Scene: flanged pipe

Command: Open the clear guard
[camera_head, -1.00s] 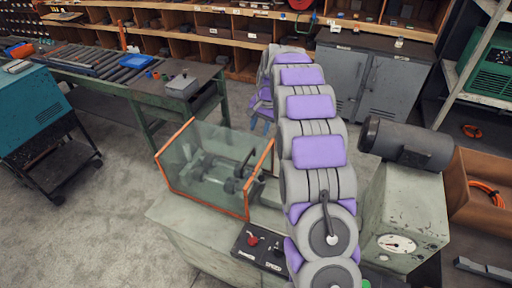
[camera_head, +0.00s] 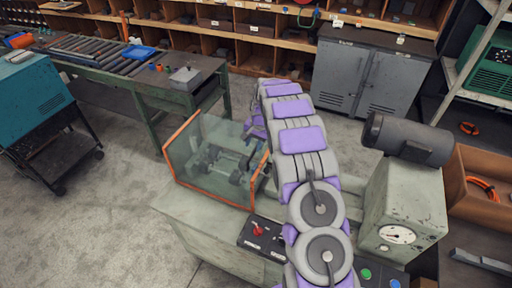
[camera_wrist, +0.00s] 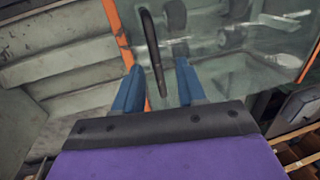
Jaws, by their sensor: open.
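The clear guard (camera_head: 212,160) is a transparent box with orange-edged frame on the pale green machine, and machine parts show through it. It looks shut over them. In the wrist view, its clear panel (camera_wrist: 235,70) and an orange edge strip show close up. A dark curved bar handle (camera_wrist: 151,45) stands on the guard, with its lower end between my blue fingers in the picture. My gripper (camera_wrist: 158,78) is open, one finger on each side of the handle; I cannot tell whether either touches it. In the head view, my arm mostly hides the gripper behind the guard.
The machine's control box with a red lever (camera_head: 257,229) is in front of the guard. A dark motor (camera_head: 408,139) sits above the gauge housing (camera_head: 405,215) on the right. A green workbench (camera_head: 135,80) stands behind left. Open floor lies to the left.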

